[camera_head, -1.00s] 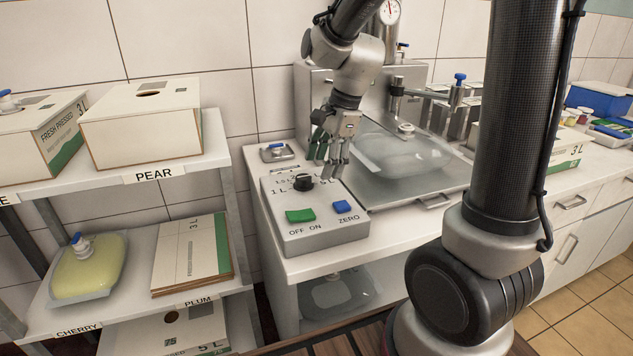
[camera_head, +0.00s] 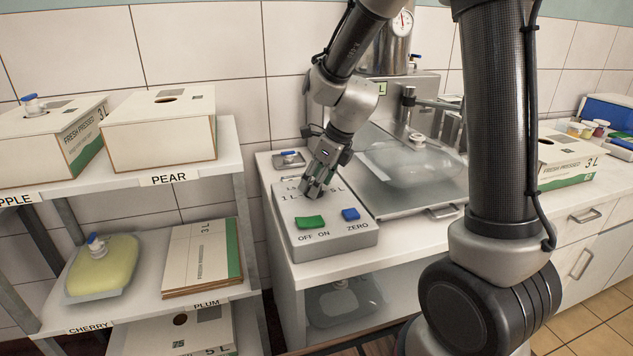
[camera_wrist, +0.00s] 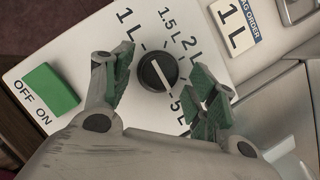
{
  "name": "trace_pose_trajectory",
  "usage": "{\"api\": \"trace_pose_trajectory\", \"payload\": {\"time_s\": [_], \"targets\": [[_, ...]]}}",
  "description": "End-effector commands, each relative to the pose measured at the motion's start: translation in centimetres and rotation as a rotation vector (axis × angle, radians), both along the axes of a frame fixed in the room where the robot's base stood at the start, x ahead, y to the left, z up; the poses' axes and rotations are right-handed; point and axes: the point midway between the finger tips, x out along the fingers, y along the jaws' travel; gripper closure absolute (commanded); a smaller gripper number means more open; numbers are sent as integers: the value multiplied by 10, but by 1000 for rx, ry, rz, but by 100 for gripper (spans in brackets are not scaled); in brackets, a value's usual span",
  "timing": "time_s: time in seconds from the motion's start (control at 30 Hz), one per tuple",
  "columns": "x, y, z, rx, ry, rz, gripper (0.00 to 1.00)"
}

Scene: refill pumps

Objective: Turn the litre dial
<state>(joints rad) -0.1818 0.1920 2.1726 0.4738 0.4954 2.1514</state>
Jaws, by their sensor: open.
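The control box (camera_head: 330,238) stands on the counter with a green OFF/ON switch (camera_head: 310,222) and a blue ZERO button (camera_head: 350,214). In the wrist view the black litre dial (camera_wrist: 157,72) has a white line slanting from upper left to lower right. Marks 1 L, 1.5 L, 2 L and 5 L surround it; I cannot tell which mark the line points to. My gripper (camera_wrist: 164,78) is open, its green-padded fingers on either side of the dial with visible gaps. In the head view my gripper (camera_head: 318,190) hides the dial.
A card reading BAG ORDER 1 L (camera_wrist: 236,26) lies beside the box. A clear bag (camera_head: 410,165) lies on the metal tray (camera_head: 380,205) to the right. Shelves with cartons (camera_head: 160,133) stand to the left.

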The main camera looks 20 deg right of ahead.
Motion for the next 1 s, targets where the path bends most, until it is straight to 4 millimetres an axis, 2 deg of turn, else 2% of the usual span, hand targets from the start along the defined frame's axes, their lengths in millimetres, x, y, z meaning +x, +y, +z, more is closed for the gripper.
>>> {"api": "trace_pose_trajectory", "payload": {"time_s": [0.3, 0.53, 0.57, 1.0], "targets": [[1, 1, -3, 0, 0, 0, 44], [1, 1, -3, 0, 0, 1, 86], [1, 1, -3, 0, 0, 1, 87], [2, 0, -3, 0, 0, 82, 88]]}}
